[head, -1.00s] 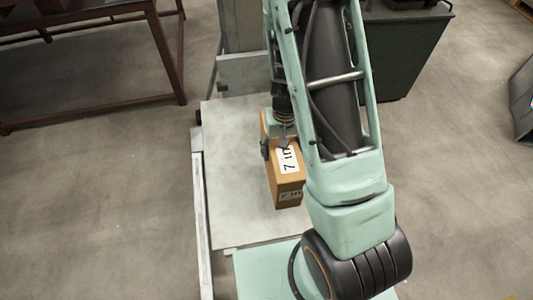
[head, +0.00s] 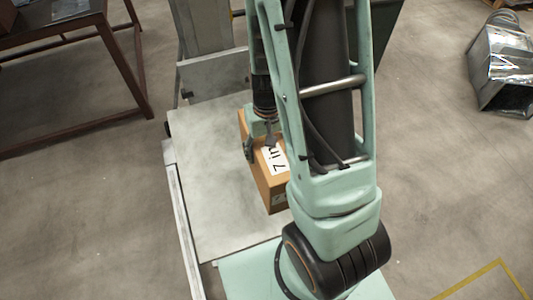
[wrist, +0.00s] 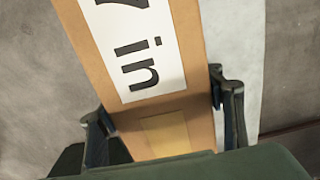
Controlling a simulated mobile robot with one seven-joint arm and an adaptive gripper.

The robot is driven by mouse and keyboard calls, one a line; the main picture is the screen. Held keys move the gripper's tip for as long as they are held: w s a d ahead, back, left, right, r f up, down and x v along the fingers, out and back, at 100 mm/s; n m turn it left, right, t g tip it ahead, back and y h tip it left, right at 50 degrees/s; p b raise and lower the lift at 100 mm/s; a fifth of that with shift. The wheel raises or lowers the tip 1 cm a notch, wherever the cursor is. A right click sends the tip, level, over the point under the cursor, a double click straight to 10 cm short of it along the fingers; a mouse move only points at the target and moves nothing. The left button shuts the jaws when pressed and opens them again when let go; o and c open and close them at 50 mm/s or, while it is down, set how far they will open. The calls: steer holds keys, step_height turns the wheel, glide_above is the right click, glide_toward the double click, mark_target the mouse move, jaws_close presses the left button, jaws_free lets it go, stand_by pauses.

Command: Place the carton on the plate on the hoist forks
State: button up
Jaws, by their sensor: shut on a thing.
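The brown carton (head: 264,187) has a white label reading "7 in" and is held by my gripper (head: 262,142). In the wrist view the carton (wrist: 185,45) lies between the two fingers of my gripper (wrist: 166,115), which are shut on its sides. The pale grey plate (head: 212,198) shows below and to the left of the carton in the head view. The carton appears over the plate's right part; I cannot tell whether it touches it. My arm hides the plate's right side, and the forks cannot be made out under it.
The hoist's grey upright (head: 207,32) stands behind the plate. A dark red metal table (head: 60,65) is at the upper left. A shiny metal duct piece (head: 503,68) lies on the floor at the right. Floor left of the plate is clear.

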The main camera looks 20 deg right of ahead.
steer(key=w+a+f, duration=0.1)
steer(key=w+f, duration=0.1)
steer(key=w, duration=0.1)
steer(key=w+f, duration=0.2)
steer(key=w, duration=0.1)
steer(key=w+a+f+p, duration=0.1)
steer(key=w+f, duration=0.2)
steer(key=shift+w+a, duration=0.2)
steer(key=shift+a, duration=0.15)
steer(key=shift+w+a+f, duration=0.2)
steer(key=shift+w+f, duration=0.3)
steer(key=shift+f, duration=0.2)
steer(key=shift+w+f+p, duration=0.1)
steer(key=shift+f+p, duration=0.4)
steer(key=shift+f, duration=1.2)
steer(key=o, duration=2.1)
steer(key=shift+c, duration=0.2)
